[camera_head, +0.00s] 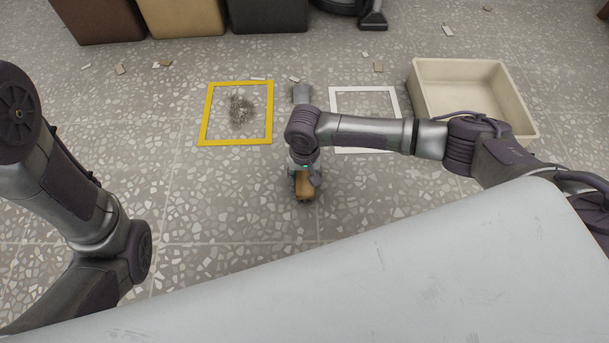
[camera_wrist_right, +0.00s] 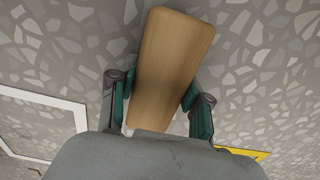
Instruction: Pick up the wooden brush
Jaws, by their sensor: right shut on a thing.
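The wooden brush (camera_head: 304,187) is at the middle of the floor in the head view, below the yellow and white frames. In the right wrist view its light wooden top (camera_wrist_right: 170,65) lies between the two green-padded fingers. My right gripper (camera_wrist_right: 158,105) is shut on the brush. In the head view the right gripper (camera_head: 304,178) points down over the brush, and my wrist hides part of it. I cannot tell whether the brush touches the floor. My left arm is at the left of the head view; its gripper is out of view.
A yellow frame (camera_head: 208,114) on the floor surrounds a small grey debris pile (camera_head: 241,110). A white frame (camera_head: 398,104) and a cream bin (camera_head: 460,64) are to the right. Loose chips (camera_head: 120,69) lie about. Boxes (camera_head: 183,15) line the back. A grey surface fills the front.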

